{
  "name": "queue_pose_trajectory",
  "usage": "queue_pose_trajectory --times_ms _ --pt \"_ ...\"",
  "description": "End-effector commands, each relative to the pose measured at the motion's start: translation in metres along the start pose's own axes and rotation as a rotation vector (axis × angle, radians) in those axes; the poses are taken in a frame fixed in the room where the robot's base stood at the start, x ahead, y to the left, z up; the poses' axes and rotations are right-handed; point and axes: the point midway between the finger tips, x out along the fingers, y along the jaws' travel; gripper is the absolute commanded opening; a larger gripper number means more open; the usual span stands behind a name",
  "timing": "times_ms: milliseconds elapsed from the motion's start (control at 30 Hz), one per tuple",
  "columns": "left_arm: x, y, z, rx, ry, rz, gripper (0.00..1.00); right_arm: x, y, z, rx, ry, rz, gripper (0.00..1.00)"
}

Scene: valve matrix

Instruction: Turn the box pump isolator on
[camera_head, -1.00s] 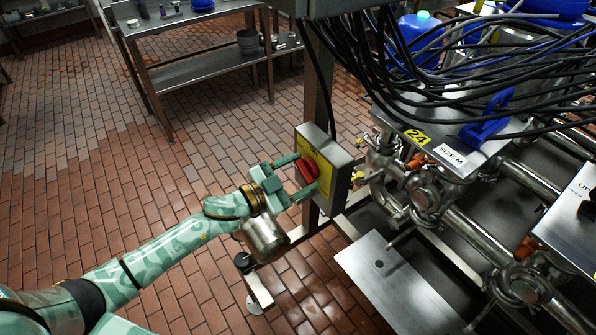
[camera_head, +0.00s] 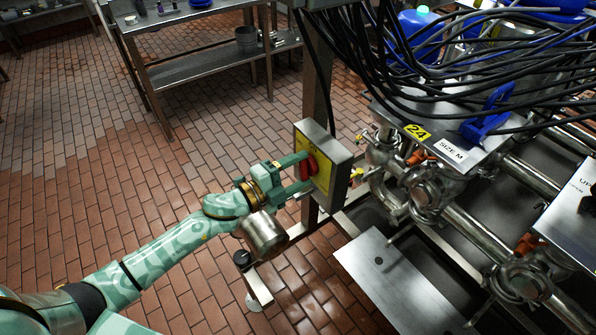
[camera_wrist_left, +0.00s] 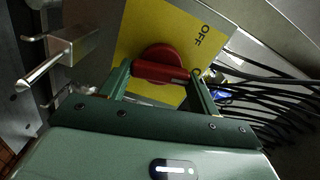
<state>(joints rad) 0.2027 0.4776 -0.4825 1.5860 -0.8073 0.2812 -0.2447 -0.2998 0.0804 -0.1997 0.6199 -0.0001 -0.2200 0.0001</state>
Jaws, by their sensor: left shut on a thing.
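The box pump isolator is a grey box (camera_head: 335,163) with a yellow front plate and a red rotary knob (camera_head: 309,167), on an upright post. In the left wrist view the red knob (camera_wrist_left: 162,67) has its handle bar between my two fingers, with the word OFF on the yellow plate (camera_wrist_left: 142,30) beside it. My left gripper (camera_head: 304,174) is shut on the red knob; it also shows in the left wrist view (camera_wrist_left: 162,78). The other plate markings are hidden or too small to read. My right gripper is not in view.
Steel pipes and valves (camera_head: 425,190) stand close to the right of the box. Black cables (camera_head: 455,75) hang above them. A metal plate (camera_head: 395,285) lies low at the front right. A steel table (camera_head: 205,70) stands behind; the brick floor at left is clear.

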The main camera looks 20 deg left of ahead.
Motion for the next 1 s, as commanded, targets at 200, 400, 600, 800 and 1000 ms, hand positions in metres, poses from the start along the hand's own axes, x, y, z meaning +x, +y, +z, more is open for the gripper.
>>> queue_pose_trajectory --times_ms 200,400,600,800,1000 --pt "-0.0002 0.0019 -0.0001 0.117 0.0 0.001 0.39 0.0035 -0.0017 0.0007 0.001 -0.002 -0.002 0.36" --pt "-0.0003 0.0021 -0.0001 0.179 0.0 0.002 0.39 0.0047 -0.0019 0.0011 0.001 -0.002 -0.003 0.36" --pt "-0.0003 0.0021 -0.0001 0.201 0.0 0.002 0.39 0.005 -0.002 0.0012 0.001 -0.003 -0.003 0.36" --pt "-0.0004 0.0022 -0.0001 0.204 0.0 0.003 0.39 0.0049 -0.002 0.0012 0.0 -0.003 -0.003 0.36" --pt "-0.0004 0.0023 -0.0002 0.204 0.0 0.003 0.76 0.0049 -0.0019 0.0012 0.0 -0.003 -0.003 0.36"
